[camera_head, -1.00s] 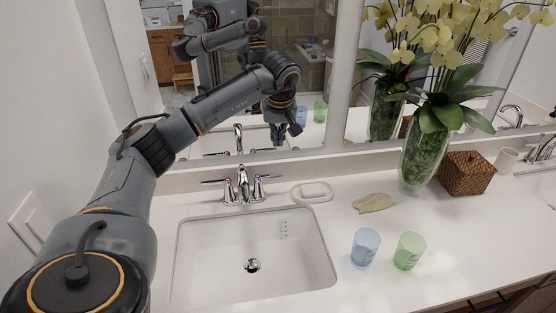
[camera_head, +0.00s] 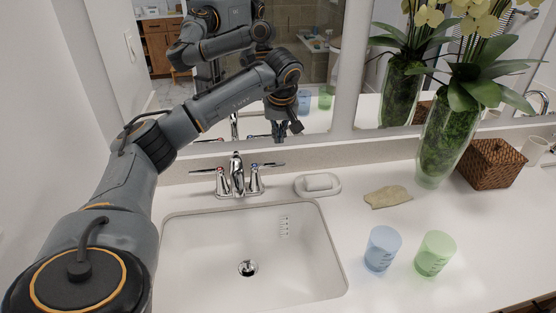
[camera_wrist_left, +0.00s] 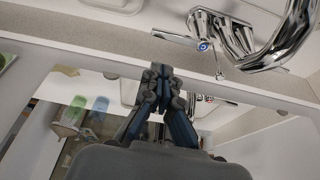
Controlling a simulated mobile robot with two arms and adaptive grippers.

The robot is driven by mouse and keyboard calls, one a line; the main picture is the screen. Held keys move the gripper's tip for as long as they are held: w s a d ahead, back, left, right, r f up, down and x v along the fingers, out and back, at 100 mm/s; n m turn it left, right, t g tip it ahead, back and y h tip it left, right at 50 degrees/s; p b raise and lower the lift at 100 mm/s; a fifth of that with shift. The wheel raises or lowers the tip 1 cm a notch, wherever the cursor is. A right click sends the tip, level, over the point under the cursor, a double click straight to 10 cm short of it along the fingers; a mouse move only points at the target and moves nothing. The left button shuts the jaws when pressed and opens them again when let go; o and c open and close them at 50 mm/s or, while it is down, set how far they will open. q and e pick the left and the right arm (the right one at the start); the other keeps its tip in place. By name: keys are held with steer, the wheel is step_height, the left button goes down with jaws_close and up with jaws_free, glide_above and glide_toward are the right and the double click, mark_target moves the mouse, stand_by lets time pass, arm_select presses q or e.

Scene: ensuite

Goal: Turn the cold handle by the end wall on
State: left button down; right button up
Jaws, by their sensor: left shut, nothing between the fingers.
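A chrome tap (camera_head: 237,180) stands behind the sink near the left wall, with a lever handle on each side of its spout. Its right lever, the cold handle (camera_head: 267,166), has a blue mark, which also shows on the handle in the left wrist view (camera_wrist_left: 203,45). The left lever has a red mark. My left gripper (camera_head: 279,137) is shut and empty, pointing down above the back of the counter, close to the mirror. In the left wrist view its closed fingertips (camera_wrist_left: 160,72) are apart from the blue-marked handle. My right gripper is not in view.
The white sink (camera_head: 190,260) is empty. A soap dish (camera_head: 333,190), a cloth (camera_head: 387,196), a blue cup (camera_head: 381,249), a green cup (camera_head: 435,254), a vase (camera_head: 440,145) and a wicker box (camera_head: 492,164) stand to the right. The mirror (camera_head: 318,75) is close behind the arm.

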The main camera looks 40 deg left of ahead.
arm_select(q)
steer(key=p+x, duration=0.2)
steer(key=x, duration=0.8)
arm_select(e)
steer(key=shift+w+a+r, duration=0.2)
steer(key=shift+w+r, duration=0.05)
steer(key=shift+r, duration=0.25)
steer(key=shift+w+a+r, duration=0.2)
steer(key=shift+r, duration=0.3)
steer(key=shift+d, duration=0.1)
